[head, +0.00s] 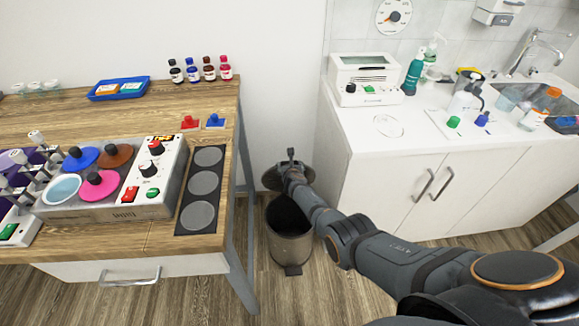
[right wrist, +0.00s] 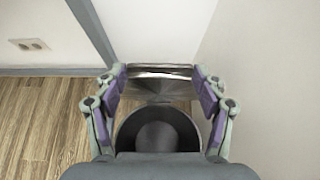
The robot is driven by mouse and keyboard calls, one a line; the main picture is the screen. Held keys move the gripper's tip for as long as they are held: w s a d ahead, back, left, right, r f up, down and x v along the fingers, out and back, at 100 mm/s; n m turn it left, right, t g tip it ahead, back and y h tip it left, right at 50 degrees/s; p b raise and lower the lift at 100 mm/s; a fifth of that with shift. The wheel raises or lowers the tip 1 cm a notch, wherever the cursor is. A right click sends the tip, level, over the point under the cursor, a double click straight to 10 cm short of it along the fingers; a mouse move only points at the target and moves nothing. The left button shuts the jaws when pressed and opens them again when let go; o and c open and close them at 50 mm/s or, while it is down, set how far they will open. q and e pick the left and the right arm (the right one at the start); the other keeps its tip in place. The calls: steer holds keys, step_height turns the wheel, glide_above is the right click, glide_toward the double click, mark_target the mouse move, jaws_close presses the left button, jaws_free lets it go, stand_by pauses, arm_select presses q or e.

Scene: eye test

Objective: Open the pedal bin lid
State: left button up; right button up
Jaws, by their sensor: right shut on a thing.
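The pedal bin (head: 290,248) stands on the floor between the wooden bench and the white cabinet, its pedal (head: 292,270) at the front. Its metal lid (head: 270,179) is raised at the back, and the dark inside shows; the opening also shows in the right wrist view (right wrist: 158,132). My right gripper (head: 291,166) is at the raised lid, above the back of the bin. In the right wrist view its two fingers (right wrist: 158,75) are spread across the lid (right wrist: 156,88) and shut on its sides. My arm hides part of the lid and rim. My left gripper is not in view.
The wooden bench (head: 232,120) with its leg (head: 240,270) is close left of the bin. The white cabinet (head: 385,190) is close on the right, and the wall is behind. Free wooden floor (head: 325,295) lies in front of the bin.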

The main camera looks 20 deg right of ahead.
steer(key=shift+s+f, duration=0.15)
steer(key=shift+f, duration=0.15)
steer(key=o, duration=1.3)
steer(key=shift+c, duration=0.2)
steer(key=o, duration=0.5)
steer(key=shift+f, duration=0.1)
steer(key=v, duration=1.2)
